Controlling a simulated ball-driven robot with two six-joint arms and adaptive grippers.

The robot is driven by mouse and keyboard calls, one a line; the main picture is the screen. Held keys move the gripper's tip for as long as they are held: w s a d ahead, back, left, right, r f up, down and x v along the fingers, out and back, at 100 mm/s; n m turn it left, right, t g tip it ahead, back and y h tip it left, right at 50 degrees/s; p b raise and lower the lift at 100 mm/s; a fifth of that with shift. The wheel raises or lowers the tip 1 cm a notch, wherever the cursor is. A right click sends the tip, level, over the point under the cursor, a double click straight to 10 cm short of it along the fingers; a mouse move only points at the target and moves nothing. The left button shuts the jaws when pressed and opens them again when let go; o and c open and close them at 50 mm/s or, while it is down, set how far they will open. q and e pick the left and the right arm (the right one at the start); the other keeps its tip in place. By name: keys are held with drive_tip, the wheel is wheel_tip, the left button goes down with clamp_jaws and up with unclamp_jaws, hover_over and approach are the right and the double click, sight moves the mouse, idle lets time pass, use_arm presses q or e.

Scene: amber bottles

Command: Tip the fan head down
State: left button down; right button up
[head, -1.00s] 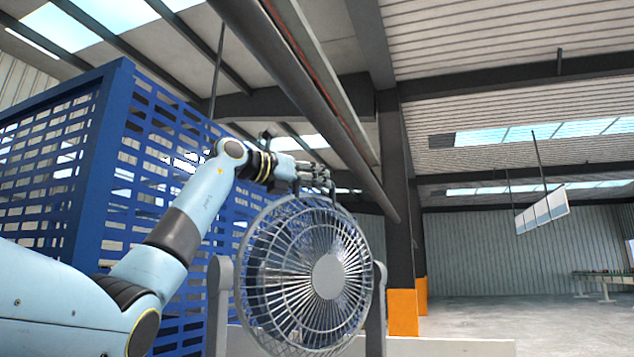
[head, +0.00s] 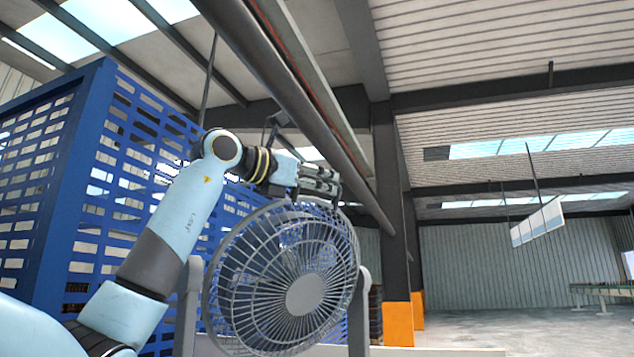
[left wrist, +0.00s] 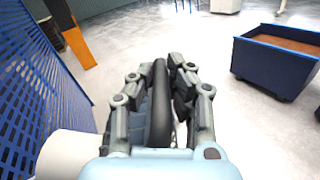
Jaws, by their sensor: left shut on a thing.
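The grey fan head (head: 305,296) is a round wire cage with a pale hub, low in the middle of the head view. It hangs between two grey uprights; the left upright (head: 189,305) shows best. Its face is angled somewhat downward. My left gripper (head: 322,183) is at the top of the cage. In the left wrist view, my left gripper (left wrist: 166,75) is shut on a dark upright-looking bar (left wrist: 159,110), the fan's top edge or handle; I cannot tell which. The fan's lower edge is cut off. My right gripper is not in view.
A blue slatted rack (head: 85,190) stands close behind my left arm. A dark pillar with an orange base (head: 398,323) stands behind the fan at the right. A blue bin (left wrist: 275,65) is on the floor in the left wrist view. The floor at the right is open.

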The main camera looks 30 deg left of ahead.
use_arm(q)
drive_tip(key=c, duration=1.3)
unclamp_jaws()
drive_tip(key=shift+a, duration=0.1)
drive_tip(key=v, duration=0.6)
drive_tip(key=shift+s+a, duration=0.25)
drive_tip(key=shift+s, duration=0.45)
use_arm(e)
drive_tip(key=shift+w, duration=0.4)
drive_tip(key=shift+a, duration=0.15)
